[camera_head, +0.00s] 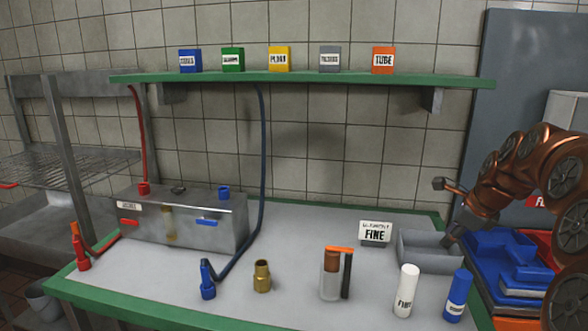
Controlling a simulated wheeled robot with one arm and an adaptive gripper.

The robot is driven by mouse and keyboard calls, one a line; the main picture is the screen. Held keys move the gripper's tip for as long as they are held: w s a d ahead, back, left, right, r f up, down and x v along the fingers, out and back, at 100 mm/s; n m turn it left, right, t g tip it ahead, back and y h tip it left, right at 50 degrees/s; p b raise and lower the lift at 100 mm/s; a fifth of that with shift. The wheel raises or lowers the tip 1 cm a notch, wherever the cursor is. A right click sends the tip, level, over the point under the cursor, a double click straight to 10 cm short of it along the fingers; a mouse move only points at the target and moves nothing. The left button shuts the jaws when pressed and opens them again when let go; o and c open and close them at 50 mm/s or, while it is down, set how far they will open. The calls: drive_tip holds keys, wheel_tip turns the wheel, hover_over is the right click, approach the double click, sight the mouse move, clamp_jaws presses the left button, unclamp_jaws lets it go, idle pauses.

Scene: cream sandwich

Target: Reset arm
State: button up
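My arm reaches in from the right edge with copper-coloured links. My gripper (445,211) is at its end, over the right end of the workbench (330,225). Its two dark fingertips are spread apart, and nothing shows between them. The lower fingertip is close to the grey open tray (418,258); I cannot tell whether it touches. The sign reading FINE (375,233) stands just left of the tray.
A white cylinder (405,290), a blue cylinder (457,296), a clear-and-brown container (331,274) and a brass fitting (262,276) stand along the front. A metal box (185,218) with hoses is at left. A green shelf (300,79) hangs above. Blue bins (500,248) are at right.

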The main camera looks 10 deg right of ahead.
drive_tip(key=s+a+f+n+g, duration=0.2)
drive_tip(key=s+a+f+n, duration=0.1)
drive_tip(key=s+a+n, duration=0.7)
drive_tip(key=s+a+f+n+g, duration=0.25)
drive_tip(key=s+a+n, duration=0.35)
drive_tip(key=a, duration=0.5)
drive_tip(key=s+a+f+n+g, duration=0.15)
drive_tip(key=s+f+n, duration=0.35)
drive_tip(key=s, duration=0.6)
drive_tip(key=s+a+f+n+g, duration=0.1)
drive_tip(key=s+a+f+n, duration=0.15)
drive_tip(key=s+n, duration=0.55)
wheel_tip(320, 180, down, 11)
drive_tip(key=s+m+g+b, duration=0.2)
drive_tip(key=s+b, duration=0.1)
drive_tip(key=b, duration=0.7)
wheel_tip(320, 180, up, 18)
drive_tip(key=w+t+p, duration=0.1)
drive_tip(key=p, duration=1.5)
drive_tip(key=shift+w+a+f+t+h, duration=0.15)
drive_tip(key=shift+w+t+h, duration=0.05)
drive_tip(key=shift+t+h, duration=0.1)
